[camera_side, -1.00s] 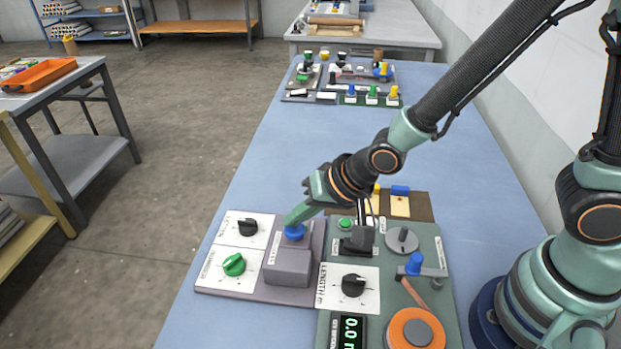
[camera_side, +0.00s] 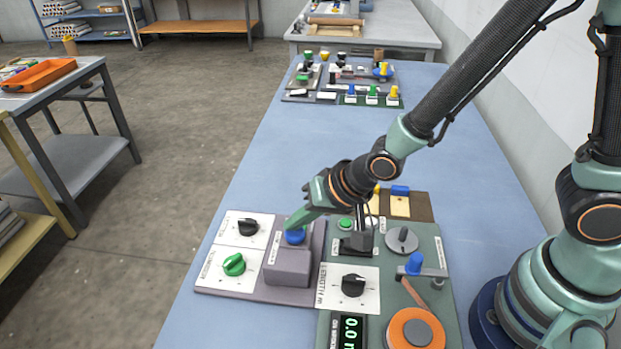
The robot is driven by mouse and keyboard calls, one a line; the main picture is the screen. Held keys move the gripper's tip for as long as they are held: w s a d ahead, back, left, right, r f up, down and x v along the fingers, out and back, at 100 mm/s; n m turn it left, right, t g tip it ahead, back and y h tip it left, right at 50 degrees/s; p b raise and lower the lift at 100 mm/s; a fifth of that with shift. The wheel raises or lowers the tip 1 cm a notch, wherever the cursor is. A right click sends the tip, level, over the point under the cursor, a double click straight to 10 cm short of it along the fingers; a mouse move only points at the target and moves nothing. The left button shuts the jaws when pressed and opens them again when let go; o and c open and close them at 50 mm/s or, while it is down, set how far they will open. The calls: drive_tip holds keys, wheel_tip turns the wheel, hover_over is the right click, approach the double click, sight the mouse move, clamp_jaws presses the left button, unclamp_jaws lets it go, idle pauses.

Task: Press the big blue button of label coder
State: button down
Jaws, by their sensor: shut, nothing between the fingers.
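The big blue button (camera_side: 295,237) sits on the label coder, a grey-purple panel (camera_side: 262,287) with a raised grey block (camera_side: 288,267), a black knob (camera_side: 247,227) and a green knob (camera_side: 234,264). My gripper (camera_side: 291,225) is shut and empty. It reaches down from the upper right, with its tip at the top of the blue button. The tip hides part of the button's top. I cannot tell whether the tip touches the button or how far the button is pushed in.
Right of the label coder is a green panel (camera_side: 437,290) with a green button (camera_side: 345,222), a black LENGTH knob (camera_side: 354,285), a blue-handled crank (camera_side: 415,263) and an orange disc (camera_side: 415,329). The blue table (camera_side: 270,160) is clear behind, up to another group of panels.

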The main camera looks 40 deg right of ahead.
sight(299, 233)
drive_tip(key=shift+r, duration=0.1)
idle(0.3)
drive_tip(key=shift+r, duration=1.05)
drive_tip(key=shift+r, duration=0.1)
wheel_tip(299, 233, up, 5)
drive_tip(key=shift+f, duration=0.1)
idle(0.6)
drive_tip(key=s+d+r+n+h, duration=0.1)
drive_tip(key=s+d+r, duration=0.1)
drive_tip(key=d, duration=0.4)
drive_tip(key=s+d+r+n+h, duration=0.1)
drive_tip(key=s+d+r+n, duration=0.1)
drive_tip(key=d+r, duration=0.2)
drive_tip(key=s+d+r+n+h, duration=0.1)
drive_tip(key=s+d+r, duration=0.2)
drive_tip(key=d, duration=0.7)
drive_tip(key=shift+r+g+h, duration=0.3)
drive_tip(key=shift+r+g, duration=0.05)
drive_tip(key=shift+g, duration=0.05)
drive_tip(key=shift+s, duration=0.1)
